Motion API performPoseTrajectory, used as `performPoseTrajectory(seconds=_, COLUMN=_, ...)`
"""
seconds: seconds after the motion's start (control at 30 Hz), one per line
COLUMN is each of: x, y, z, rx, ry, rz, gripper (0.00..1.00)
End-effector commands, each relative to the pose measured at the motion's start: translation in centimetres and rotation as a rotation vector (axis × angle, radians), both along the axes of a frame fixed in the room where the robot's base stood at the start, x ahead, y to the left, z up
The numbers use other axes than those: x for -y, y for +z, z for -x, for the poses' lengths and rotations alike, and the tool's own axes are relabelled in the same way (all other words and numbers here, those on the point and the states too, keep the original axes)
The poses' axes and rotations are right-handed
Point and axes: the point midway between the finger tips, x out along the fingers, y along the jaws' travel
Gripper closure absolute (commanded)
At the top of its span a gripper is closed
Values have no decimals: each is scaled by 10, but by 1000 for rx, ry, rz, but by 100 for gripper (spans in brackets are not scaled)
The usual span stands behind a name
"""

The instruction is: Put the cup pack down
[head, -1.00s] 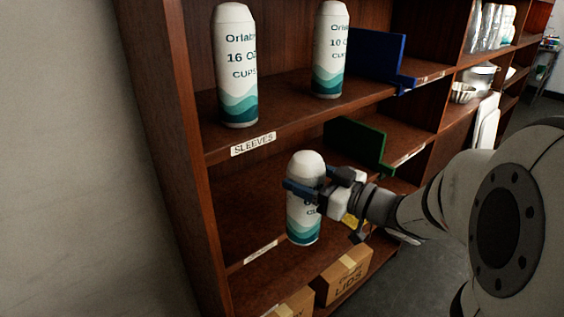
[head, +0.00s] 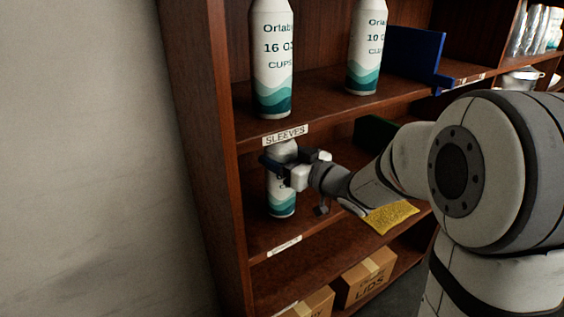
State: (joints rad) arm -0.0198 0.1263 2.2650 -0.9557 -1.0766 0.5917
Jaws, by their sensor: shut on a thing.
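The cup pack (head: 282,190) is a white sleeve with dark print and a teal wave pattern at its bottom. It is upright at the left part of the middle shelf (head: 345,226), under the SLEEVES label. My gripper (head: 281,162) is shut around its upper part, coming from the right. Its top is partly hidden by the gripper and the shelf edge above. I cannot tell whether its base touches the shelf.
A 16 OZ cup pack (head: 272,65) and a 10 OZ cup pack (head: 366,50) stand on the shelf above, beside a blue divider (head: 414,55). A green divider (head: 372,130) and a yellow item (head: 391,216) are right of my gripper. A LIDS box (head: 364,279) sits below.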

Motion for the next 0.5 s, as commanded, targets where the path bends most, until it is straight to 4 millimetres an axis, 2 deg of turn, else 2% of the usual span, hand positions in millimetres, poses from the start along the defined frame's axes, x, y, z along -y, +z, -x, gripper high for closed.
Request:
performPoseTrajectory(seconds=0.07, x=0, y=-11, z=0, rx=0, ry=0, rz=0, gripper=82)
performPoseTrajectory(seconds=0.47, x=1, y=-16, z=0, rx=3, ry=-1, rz=0, gripper=82)
performPoseTrajectory(seconds=0.5, x=1, y=-16, z=0, rx=2, ry=-1, rz=1, gripper=31)
